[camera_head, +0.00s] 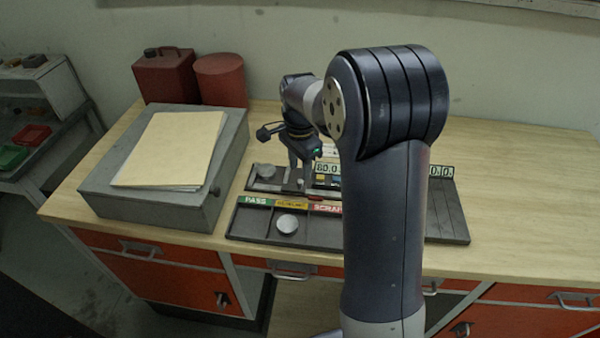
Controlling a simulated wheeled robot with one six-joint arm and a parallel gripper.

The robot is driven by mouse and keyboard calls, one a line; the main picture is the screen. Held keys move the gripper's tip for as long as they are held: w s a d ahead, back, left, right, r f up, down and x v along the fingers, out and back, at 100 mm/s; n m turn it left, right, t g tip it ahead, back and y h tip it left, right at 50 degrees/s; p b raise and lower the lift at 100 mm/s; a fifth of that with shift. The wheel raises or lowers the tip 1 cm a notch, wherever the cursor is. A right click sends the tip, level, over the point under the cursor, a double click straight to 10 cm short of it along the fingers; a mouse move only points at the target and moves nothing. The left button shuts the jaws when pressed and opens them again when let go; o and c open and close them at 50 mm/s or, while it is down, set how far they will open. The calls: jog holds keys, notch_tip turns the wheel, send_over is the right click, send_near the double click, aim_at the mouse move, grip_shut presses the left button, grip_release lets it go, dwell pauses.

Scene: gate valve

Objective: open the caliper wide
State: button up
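My gripper (304,178) points down over the dark rack at the back of the bench, just behind the sorting tray. It is small in the view, and I cannot tell whether its fingers are open or shut, or whether they touch anything. I cannot make out the caliper clearly; the area around the fingertips is small and dark, and my arm covers the part to the right. Number plates, one reading 80.0 (326,169), stand right of my gripper.
The sorting tray (262,222) has PASS and SCRAP labels, with a grey disc (287,224) in it. A grey surface block (150,208) bearing a tan folder (170,150) stands left. Red cans (220,82) stand behind it. The bench's right side (530,190) is clear.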

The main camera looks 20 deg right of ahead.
aim_at(300, 180)
jog(key=shift+f, duration=2)
jog(key=shift+c, duration=0.5)
grip_shut()
